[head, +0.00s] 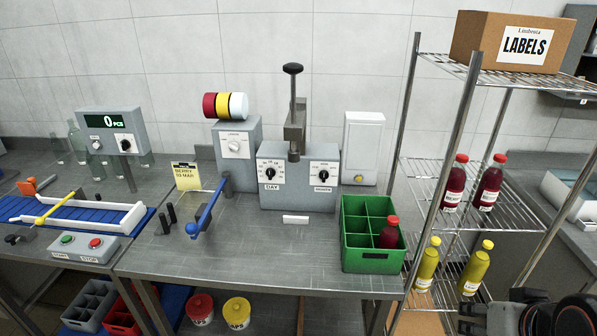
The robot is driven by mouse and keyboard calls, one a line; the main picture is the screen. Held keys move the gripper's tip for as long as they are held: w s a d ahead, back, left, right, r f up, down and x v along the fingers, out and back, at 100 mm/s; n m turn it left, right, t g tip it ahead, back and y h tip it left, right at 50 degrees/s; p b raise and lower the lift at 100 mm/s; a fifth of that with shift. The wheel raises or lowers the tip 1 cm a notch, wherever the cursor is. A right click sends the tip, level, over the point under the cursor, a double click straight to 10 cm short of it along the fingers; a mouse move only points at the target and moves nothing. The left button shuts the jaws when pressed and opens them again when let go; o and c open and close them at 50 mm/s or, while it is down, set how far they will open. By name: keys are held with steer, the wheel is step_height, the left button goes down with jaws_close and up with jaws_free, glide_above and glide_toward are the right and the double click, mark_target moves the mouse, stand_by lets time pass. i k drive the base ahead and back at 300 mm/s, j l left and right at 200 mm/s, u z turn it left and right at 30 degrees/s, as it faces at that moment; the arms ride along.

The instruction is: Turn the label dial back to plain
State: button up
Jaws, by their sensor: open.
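The label dial (234,146) is a round pale knob on the front of a grey box (239,172). Its setting is too small to read. Red, yellow and white label rolls (223,105) sit on top of this box. My gripper (478,318) is at the bottom right corner, dark and partly cut off by the picture edge. It is open, with nothing seen in it, and is far to the right of the dial and nearer to me.
A grey press (299,180) with two black dials stands right of the label box. A blue lever (207,208) rises in front of it. A green crate (371,260) holds one red bottle. A wire rack (480,205) with bottles stands between my gripper and the bench.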

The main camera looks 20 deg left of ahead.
mark_target(234, 146)
steer(key=u, duration=1.2)
steer(key=i+l+z, duration=0.45)
steer(key=j, duration=0.5)
steer(key=i+l+z, duration=0.1)
steer(key=l, duration=0.2)
steer(key=l+z, duration=0.15)
steer(key=i+l, duration=0.05)
steer(key=l, duration=0.05)
